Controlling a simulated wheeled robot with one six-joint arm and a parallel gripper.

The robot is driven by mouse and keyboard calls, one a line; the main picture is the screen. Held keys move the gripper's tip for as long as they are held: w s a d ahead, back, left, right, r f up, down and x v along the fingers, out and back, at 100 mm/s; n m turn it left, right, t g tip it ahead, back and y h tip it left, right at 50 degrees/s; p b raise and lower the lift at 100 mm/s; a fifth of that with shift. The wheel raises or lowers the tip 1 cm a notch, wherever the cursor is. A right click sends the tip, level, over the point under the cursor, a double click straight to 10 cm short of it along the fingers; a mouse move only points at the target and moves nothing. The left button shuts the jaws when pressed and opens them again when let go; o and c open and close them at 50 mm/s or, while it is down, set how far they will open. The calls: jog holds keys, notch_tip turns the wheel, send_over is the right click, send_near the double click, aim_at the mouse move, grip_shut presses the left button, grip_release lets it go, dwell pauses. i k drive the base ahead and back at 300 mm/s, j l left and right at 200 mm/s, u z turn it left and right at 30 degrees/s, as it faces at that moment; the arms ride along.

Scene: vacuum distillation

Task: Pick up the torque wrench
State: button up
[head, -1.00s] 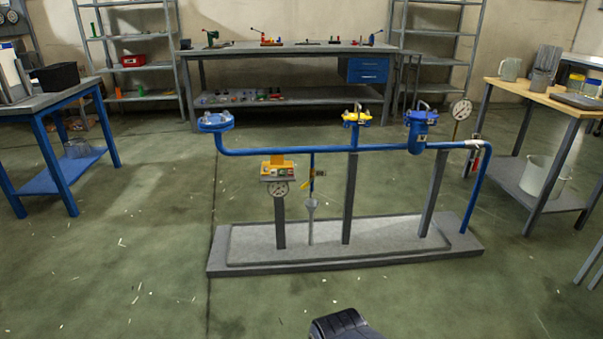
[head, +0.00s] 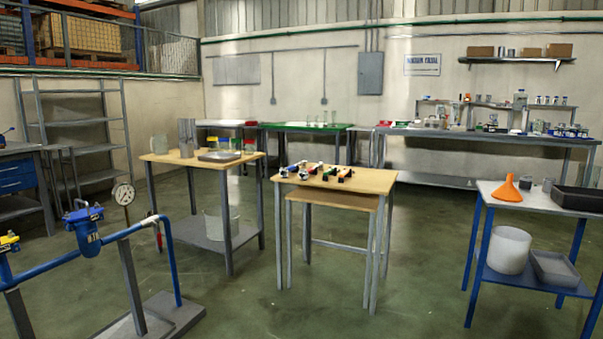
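Several slim hand tools (head: 313,172) with dark, red and blue parts lie side by side on a small wooden-topped table (head: 361,186) in the middle of the head view. They are too small to tell which, if any, is the torque wrench. My gripper is not in view.
A blue pipe rig (head: 133,229) on a grey base stands at the left front. A wooden-topped table (head: 162,158) with containers is left of the tool table. A blue-legged table (head: 489,196) with an orange funnel (head: 506,190) is at right. The floor in front is clear.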

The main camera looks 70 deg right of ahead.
aim_at(320, 165)
jog(key=z, duration=2.5)
